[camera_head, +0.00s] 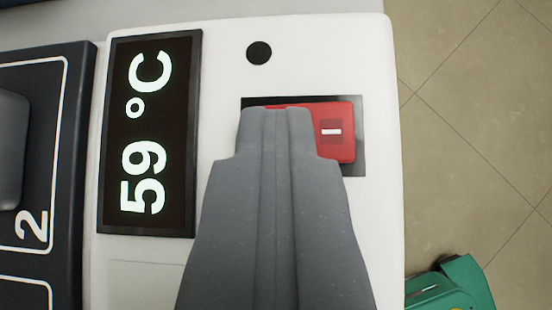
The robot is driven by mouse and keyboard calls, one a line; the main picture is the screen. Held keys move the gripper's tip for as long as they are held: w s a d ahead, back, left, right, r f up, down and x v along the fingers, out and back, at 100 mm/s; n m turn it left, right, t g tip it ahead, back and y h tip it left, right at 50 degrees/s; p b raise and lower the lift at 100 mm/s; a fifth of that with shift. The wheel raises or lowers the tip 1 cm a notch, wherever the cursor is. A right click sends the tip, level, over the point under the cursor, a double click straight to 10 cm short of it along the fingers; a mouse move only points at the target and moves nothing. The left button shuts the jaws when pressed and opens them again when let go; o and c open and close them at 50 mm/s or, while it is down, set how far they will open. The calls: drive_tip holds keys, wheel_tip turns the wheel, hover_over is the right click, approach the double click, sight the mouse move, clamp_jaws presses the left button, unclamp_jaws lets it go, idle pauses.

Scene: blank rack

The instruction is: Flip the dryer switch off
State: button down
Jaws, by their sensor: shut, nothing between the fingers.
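The dryer (225,60) is a white panel, seen from above and turned sideways in the picture. Its switch (344,147) is a red rocker in a black frame, with a white bar mark on its right part. My gripper (276,112) is shut and empty, with its grey fingertips over the left part of the switch. The fingers hide that part of the rocker, and I cannot tell whether they touch it. A black display (185,80) on the left of the panel reads 59 °C.
A dark rack (75,80) with a white outline and the number 2 lies along the left edge. A small black round spot (259,52) is above the switch. A green object (465,282) is at the lower right on the tiled floor (470,140).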

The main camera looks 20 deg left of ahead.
drive_tip(key=shift+d+f, duration=0.1)
drive_tip(key=shift+d, duration=0.05)
drive_tip(key=shift+s+d, duration=0.25)
drive_tip(key=shift+d, duration=0.35)
drive_tip(key=shift+r, duration=0.25)
wheel_tip(320, 180, up, 4)
drive_tip(key=shift+s+d+r+p, duration=0.15)
drive_tip(key=shift+r+p, duration=0.1)
drive_tip(key=shift+p, duration=0.35)
drive_tip(key=p+v, duration=0.1)
drive_tip(key=v, duration=0.8)
drive_tip(key=shift+s+p, duration=0.3)
drive_tip(key=shift+s, duration=0.05)
drive_tip(key=shift+d+f, duration=0.1)
